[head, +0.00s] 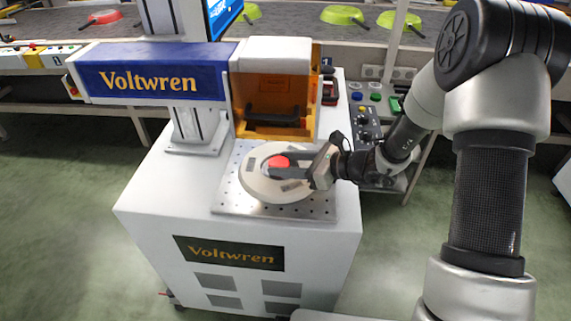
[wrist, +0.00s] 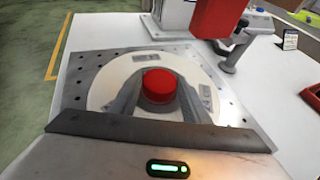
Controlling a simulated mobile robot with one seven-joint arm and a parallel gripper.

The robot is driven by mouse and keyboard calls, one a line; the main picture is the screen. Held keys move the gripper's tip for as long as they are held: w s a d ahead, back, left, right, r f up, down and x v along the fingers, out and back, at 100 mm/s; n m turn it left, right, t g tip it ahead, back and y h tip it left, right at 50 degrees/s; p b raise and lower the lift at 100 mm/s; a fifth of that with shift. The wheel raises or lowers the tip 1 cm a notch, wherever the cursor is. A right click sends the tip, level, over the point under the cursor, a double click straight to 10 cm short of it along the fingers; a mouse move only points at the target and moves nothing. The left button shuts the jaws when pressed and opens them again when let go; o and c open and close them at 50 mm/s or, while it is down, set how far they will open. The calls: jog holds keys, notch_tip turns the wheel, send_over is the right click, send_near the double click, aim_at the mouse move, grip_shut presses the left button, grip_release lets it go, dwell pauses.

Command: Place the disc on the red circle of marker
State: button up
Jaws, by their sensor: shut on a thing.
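The disc (head: 259,186) is a wide white ring-like plate with a raised red knob (head: 279,161) in its middle. It lies flat over the perforated metal plate (head: 230,204) on the white machine's top; I cannot tell whether it touches the plate. My gripper (head: 285,165) reaches in from the right and is shut on the red knob. In the wrist view the knob (wrist: 159,86) sits between the two dark fingers, with the white disc (wrist: 116,87) around and below them. No red circle of a marker shows; anything under the disc is hidden.
The marking machine's blue and white head (head: 150,75) and orange guard (head: 275,95) stand just behind the disc. A button panel (head: 368,115) is at the right. A conveyor with green pans (head: 342,15) runs along the back. The cabinet top's front left is clear.

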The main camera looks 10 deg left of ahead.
jog(key=shift+f, duration=0.25)
jog(key=o, duration=0.9)
jog(key=shift+r, duration=0.1)
